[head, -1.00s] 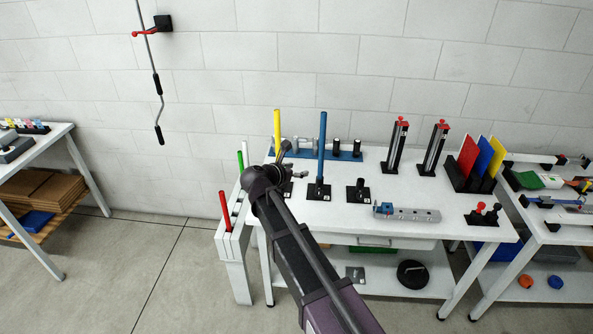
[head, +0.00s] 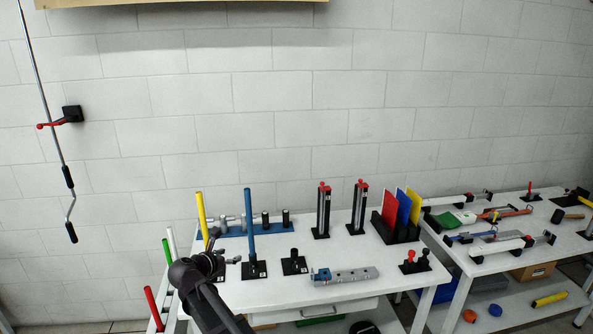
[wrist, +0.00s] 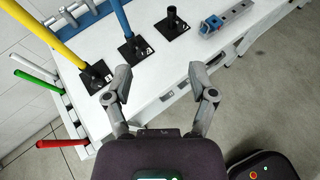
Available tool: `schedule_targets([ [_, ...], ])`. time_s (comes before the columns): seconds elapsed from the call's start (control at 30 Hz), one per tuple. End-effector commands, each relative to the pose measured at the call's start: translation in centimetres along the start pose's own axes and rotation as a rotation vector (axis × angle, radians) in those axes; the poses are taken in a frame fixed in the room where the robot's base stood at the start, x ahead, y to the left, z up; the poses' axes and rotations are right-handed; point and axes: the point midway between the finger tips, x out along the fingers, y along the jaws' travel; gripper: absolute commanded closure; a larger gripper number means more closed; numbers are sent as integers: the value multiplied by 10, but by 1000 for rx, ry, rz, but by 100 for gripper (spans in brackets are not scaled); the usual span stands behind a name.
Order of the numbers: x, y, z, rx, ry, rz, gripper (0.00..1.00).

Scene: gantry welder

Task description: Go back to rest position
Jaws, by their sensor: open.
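My gripper (wrist: 164,98) is open and empty in the wrist view, its two fingers spread over the front edge of the white table (wrist: 158,75). In the head view my gripper (head: 214,250) is small and partly hidden behind my own arm, at the left end of the table. A yellow rod (head: 202,219) and a blue rod (head: 249,222) stand upright in black bases close by. They also show in the wrist view, the yellow rod (wrist: 55,42) at upper left and the blue rod (wrist: 122,18) at top. Nothing is between the fingers.
Red (head: 153,308), green (head: 167,252) and white (head: 173,243) rods stand at the table's left end. A metal bar (head: 347,276) lies near the front edge. Black posts (head: 323,212) and coloured plates (head: 402,208) stand behind. A second cluttered table (head: 470,262) is at right.

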Motion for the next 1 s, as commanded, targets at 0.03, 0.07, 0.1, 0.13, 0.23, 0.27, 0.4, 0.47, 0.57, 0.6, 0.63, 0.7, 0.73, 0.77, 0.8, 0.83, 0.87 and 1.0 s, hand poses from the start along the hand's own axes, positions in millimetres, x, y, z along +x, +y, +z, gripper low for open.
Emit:
schedule_targets([
  [0.03,5,-9,-1,26,12,-12,27],
  [0.07,8,-14,-2,48,21,-21,27],
  [0.1,13,-23,-2,80,34,-35,27],
  [0.13,17,-31,-3,110,47,-48,27],
  [0.23,33,-60,-7,227,91,-97,27],
  [0.27,38,-70,-8,268,106,-115,27],
  [0.4,60,-120,-17,481,175,-214,27],
  [0.47,68,-141,-21,575,201,-260,27],
  [0.57,79,-176,-29,731,241,-341,27],
  [0.6,83,-190,-32,793,254,-373,27],
  [0.63,85,-200,-34,840,264,-398,27],
  [0.7,90,-223,-40,947,285,-460,27],
  [0.73,91,-233,-43,993,292,-486,27],
  [0.77,93,-243,-45,1040,300,-513,27],
  [0.8,94,-255,-49,1102,309,-550,27],
  [0.83,95,-265,-52,1147,315,-578,27],
  [0.87,96,-274,-54,1193,320,-606,27],
  [1.0,96,-315,-67,1403,339,-742,27],
])
